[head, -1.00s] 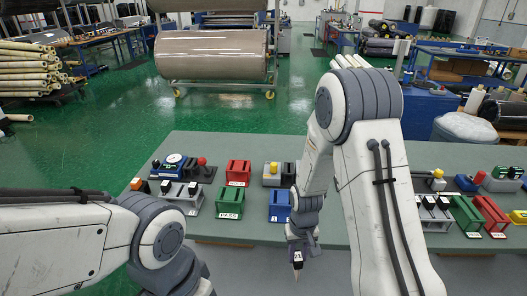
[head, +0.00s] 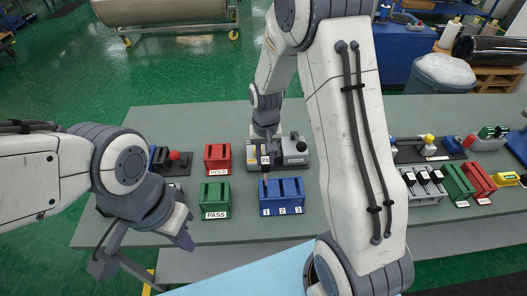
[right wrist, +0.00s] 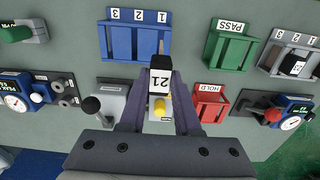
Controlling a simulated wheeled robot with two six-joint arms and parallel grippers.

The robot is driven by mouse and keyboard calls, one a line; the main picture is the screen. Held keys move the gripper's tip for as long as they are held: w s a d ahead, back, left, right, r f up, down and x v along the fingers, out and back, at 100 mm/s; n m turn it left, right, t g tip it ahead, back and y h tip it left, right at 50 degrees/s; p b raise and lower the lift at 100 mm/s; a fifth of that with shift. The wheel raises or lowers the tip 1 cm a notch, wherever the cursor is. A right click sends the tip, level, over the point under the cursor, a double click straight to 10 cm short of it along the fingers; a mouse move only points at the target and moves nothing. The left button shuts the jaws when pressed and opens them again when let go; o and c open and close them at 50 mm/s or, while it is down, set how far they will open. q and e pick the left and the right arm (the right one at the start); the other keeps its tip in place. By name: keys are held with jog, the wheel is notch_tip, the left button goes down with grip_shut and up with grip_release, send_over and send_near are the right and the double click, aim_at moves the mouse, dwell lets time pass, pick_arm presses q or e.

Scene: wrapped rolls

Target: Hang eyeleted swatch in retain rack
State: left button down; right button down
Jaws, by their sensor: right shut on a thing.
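My right gripper (right wrist: 158,88) is shut on a dark swatch with a white label reading 21 (right wrist: 158,80). The swatch also shows in the head view (head: 265,160), held upright just behind the blue rack. That blue slotted rack (head: 282,208) has labels 1, 2 and 3 and shows no swatch in it; it also shows in the right wrist view (right wrist: 137,38). The swatch appears apart from it, near the slot 1 end. The eyelet cannot be made out. My left gripper (head: 143,252) looks open and empty near the table's front left.
A green PASS rack (head: 215,199) and a red HOLD rack (head: 217,158) stand left of the blue one. A grey device (head: 294,152) is behind it. In the right wrist view, a grey rack (right wrist: 292,52) holds a dark labelled swatch. More racks stand at the right.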

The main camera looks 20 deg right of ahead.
aim_at(266, 170)
jog(key=shift+s+f+b, duration=0.1)
jog(key=shift+f+b, duration=1.65)
jog(key=shift+f, duration=0.8)
jog(key=shift+f, duration=0.15)
notch_tip(266, 170, down, 6)
jog(key=b, duration=0.4)
jog(key=shift+f, duration=0.15)
dwell(0.5)
jog(key=c, duration=0.5)
grip_release()
jog(key=shift+c, duration=0.2)
